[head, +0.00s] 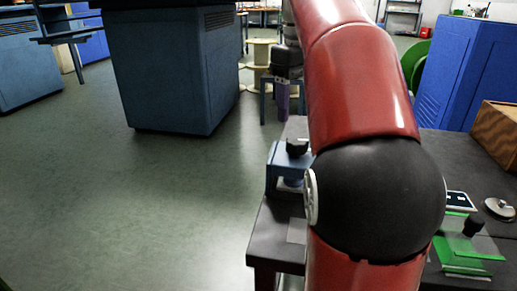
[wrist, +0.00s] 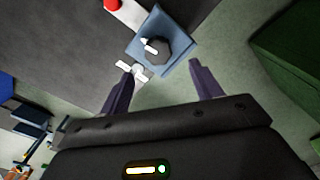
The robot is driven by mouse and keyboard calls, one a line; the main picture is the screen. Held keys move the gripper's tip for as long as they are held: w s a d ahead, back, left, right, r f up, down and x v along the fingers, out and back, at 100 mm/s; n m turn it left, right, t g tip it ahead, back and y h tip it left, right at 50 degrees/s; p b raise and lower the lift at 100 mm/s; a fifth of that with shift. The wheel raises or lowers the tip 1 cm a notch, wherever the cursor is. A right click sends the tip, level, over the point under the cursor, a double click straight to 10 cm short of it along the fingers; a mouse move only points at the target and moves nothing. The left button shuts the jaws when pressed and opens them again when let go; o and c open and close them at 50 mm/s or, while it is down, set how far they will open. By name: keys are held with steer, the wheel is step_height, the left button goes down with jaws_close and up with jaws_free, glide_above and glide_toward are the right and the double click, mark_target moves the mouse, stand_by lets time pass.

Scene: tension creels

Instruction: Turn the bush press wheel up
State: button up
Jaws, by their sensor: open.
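The bush press looks to be the small blue device (head: 284,165) at the far left corner of the dark table, partly behind my arm. On it sits a black round knob (head: 297,147), likely the wheel. In the wrist view the blue body (wrist: 178,22) shows ahead of my gripper (wrist: 160,66), and the black knob (wrist: 156,50) bears a white pointer mark. My gripper is open, with its purple fingers on either side of the view and the knob beyond the gap. In the head view my gripper (head: 283,98) is past the device. Contact cannot be told.
A white piece (wrist: 136,71) lies close by the left finger. A red button (wrist: 112,4) is farther up. Green fixtures (head: 465,250) and a wooden box (head: 499,130) are on the right of the table. The floor (head: 150,200) to the left is clear.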

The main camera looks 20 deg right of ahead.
mark_target(297, 140)
steer(key=f+b, duration=0.2)
steer(key=f, duration=0.5)
steer(key=shift+d+f+b, duration=0.2)
steer(key=shift+b, duration=0.15)
steer(key=c, duration=1)
